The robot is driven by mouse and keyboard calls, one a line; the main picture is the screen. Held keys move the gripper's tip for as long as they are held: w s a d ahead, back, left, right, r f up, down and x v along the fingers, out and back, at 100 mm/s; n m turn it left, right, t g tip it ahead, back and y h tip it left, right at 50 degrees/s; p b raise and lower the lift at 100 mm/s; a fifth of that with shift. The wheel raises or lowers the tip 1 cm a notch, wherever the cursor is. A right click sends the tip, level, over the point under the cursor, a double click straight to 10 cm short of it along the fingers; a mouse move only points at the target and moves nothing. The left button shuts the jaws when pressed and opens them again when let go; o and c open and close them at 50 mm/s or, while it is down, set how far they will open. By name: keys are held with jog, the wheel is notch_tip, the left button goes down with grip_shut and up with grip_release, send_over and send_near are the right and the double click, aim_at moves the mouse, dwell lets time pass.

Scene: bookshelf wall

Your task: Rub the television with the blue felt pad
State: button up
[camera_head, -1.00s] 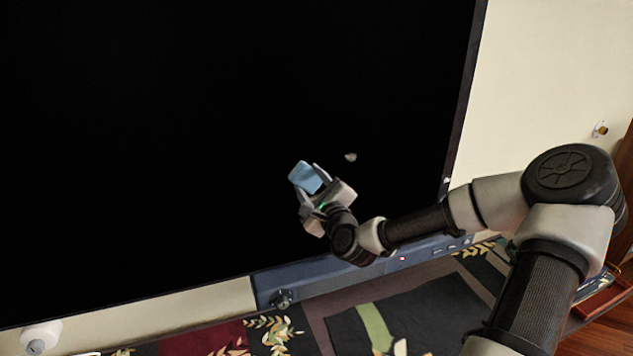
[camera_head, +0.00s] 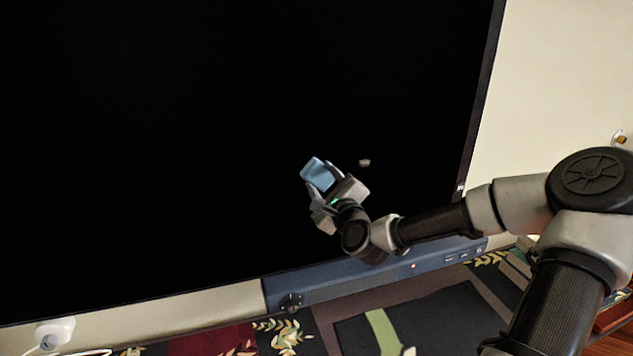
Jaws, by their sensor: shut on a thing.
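The television (camera_head: 180,130) is a large black screen that fills most of the view and is cut off at the top and left. My gripper (camera_head: 322,185) is in front of its lower right part, shut on the blue felt pad (camera_head: 317,172). The pad is light blue and sticks out past the fingertips toward the screen. I cannot tell whether the pad touches the screen. A small pale spot (camera_head: 364,162) shows on the screen just right of the pad.
A blue bar-shaped device (camera_head: 350,283) with buttons and a red light lies below the screen. A patterned rug (camera_head: 420,320) covers the floor. A white wall fitting (camera_head: 54,331) with a cable is at the lower left.

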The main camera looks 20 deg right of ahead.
aim_at(373, 163)
jog(key=shift+d+b, duration=0.55)
jog(key=shift+d, duration=7.45)
jog(key=shift+s, duration=0.1)
jog(key=shift+s+a, duration=0.1)
jog(key=shift+s, duration=2.8)
jog(key=shift+p, duration=0.3)
jog(key=s, duration=0.3)
